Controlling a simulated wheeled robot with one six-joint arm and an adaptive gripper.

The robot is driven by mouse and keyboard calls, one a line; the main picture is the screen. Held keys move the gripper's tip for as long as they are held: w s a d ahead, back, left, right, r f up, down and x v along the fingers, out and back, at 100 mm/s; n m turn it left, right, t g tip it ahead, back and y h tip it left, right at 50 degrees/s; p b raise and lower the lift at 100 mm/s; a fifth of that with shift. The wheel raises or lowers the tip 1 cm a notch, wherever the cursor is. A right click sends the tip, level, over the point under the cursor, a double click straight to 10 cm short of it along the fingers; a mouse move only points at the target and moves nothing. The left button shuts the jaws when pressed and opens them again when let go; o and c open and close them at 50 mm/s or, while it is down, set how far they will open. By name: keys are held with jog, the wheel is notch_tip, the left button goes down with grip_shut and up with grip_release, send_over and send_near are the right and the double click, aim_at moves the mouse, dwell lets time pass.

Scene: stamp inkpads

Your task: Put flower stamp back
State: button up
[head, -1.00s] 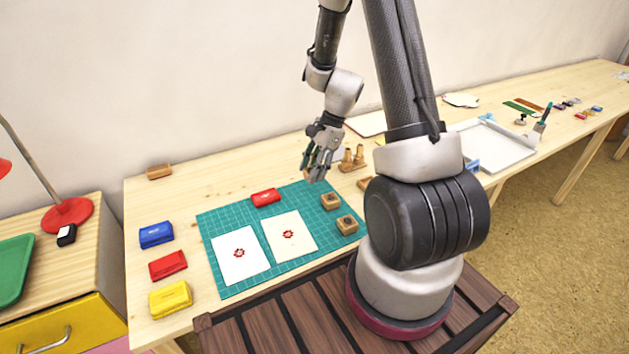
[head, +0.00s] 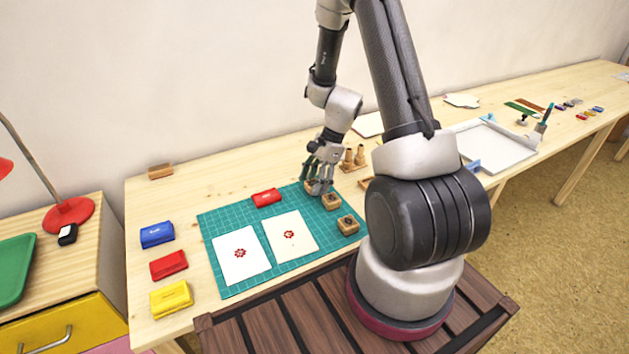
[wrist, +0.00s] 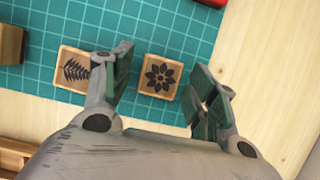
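The flower stamp (wrist: 161,76) is a small wooden block with a black flower on its top face. It lies on the green mat (wrist: 190,30) in the wrist view, between the spread fingers of my gripper (wrist: 162,86). The fingers look apart from it. In the head view my gripper (head: 318,183) is low over the far right part of the mat, and its fingers partly hide the flower stamp (head: 309,187). A fern stamp (wrist: 74,71) lies beside the left finger. My gripper is open and empty.
Another wooden block (head: 348,225) sits at the mat's right edge. A red inkpad (head: 265,197) and two printed papers (head: 241,272) lie on the mat. Blue (head: 156,235), red (head: 168,265) and yellow (head: 171,299) inkpads stand left. A wooden holder with upright pegs (head: 353,158) stands behind.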

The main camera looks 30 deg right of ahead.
jog(key=shift+r, duration=0.1)
jog(key=s+d+r+n+h, duration=0.1)
jog(key=s+r+n, duration=0.1)
jog(key=r, duration=0.8)
jog(key=s+d+r+n, duration=0.2)
jog(key=r, duration=0.8)
jog(key=s+a+r+n+t+h, duration=0.1)
jog(key=s+r+n+t, duration=0.1)
jog(key=s+r+n, duration=0.4)
jog(key=s+a+r+n+t+h, duration=0.1)
jog(key=s+r+n+t+h, duration=0.1)
jog(key=s+r+n, duration=0.5)
jog(key=s+n, duration=0.1)
jog(key=s, duration=0.3)
jog(key=shift+s+a+h, duration=0.15)
jog(key=shift+s+h, duration=0.15)
